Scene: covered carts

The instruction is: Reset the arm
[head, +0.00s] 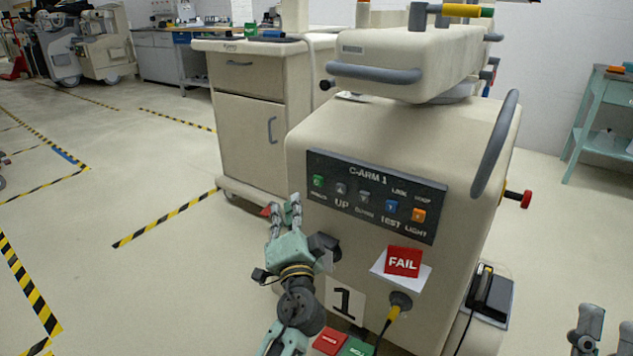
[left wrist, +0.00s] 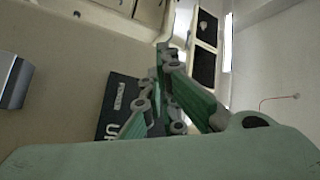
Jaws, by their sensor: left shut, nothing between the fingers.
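My left gripper (head: 286,206) is in front of the cream C-ARM 1 machine (head: 420,285), by the lower left of its control panel (head: 375,196). Its fingers are shut with nothing between them, pointing up. In the left wrist view the green fingers (left wrist: 168,92) are in front of the dark panel (left wrist: 118,105), which is partly hidden. I cannot tell whether they touch it. The panel has several coloured buttons, among them UP, TEST and LIGHT. My right gripper (head: 608,325) is at the bottom right corner, its fingers apart, partly cut off by the frame.
A red FAIL tag (head: 403,261) sits on the machine's front, above a yellow-black plug (head: 398,304). A beige cabinet (head: 255,120) stands behind on the left. A green table (head: 600,135) is at the right. The floor at left is open, marked with yellow-black tape (head: 165,218).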

